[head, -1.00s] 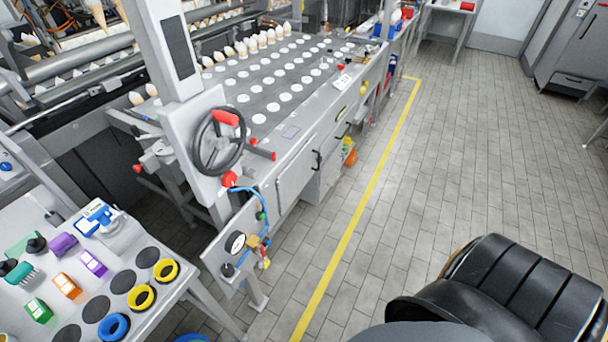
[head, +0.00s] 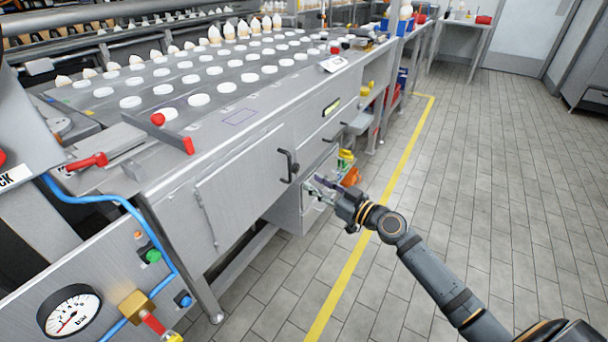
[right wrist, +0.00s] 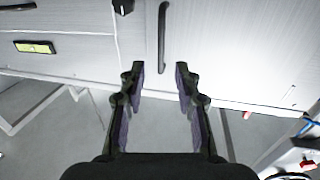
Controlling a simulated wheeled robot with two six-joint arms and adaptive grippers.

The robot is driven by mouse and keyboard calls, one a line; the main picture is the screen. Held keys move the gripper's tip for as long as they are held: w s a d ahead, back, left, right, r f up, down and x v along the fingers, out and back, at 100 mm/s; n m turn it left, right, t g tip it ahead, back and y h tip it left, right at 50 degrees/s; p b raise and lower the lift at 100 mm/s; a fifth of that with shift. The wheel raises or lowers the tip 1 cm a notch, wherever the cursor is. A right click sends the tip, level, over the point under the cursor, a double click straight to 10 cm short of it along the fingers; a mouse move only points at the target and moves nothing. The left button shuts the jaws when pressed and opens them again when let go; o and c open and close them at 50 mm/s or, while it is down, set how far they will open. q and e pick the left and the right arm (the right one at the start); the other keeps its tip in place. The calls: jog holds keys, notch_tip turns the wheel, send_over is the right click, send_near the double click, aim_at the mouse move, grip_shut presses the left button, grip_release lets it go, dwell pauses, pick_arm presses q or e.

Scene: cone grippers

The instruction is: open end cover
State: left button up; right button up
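A grey metal cover panel (head: 240,185) with a black upright bar handle (head: 288,165) is on the machine's side, flush with the frame around it. I take it to be the end cover. The handle (right wrist: 162,38) also shows at the top middle of the right wrist view. My right gripper (head: 314,187) is open and empty, just right of the handle and a little lower. In the right wrist view its fingers (right wrist: 160,73) are apart, with the handle lying ahead between their lines; they do not appear to touch it. My left gripper is out of view.
A second dark handle (head: 332,137) sits to the right on the machine. A pressure gauge (head: 69,311) and a blue hose (head: 105,199) are at the lower left. The tiled floor right of the yellow line (head: 388,195) is clear.

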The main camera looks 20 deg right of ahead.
aim_at(291, 182)
jog(key=p+x, duration=0.2)
jog(key=x, duration=0.8)
jog(key=shift+w+a, duration=0.2)
jog(key=shift+w, duration=0.05)
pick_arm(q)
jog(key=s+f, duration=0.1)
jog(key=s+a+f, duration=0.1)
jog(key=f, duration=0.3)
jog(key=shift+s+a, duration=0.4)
pick_arm(e)
grip_shut()
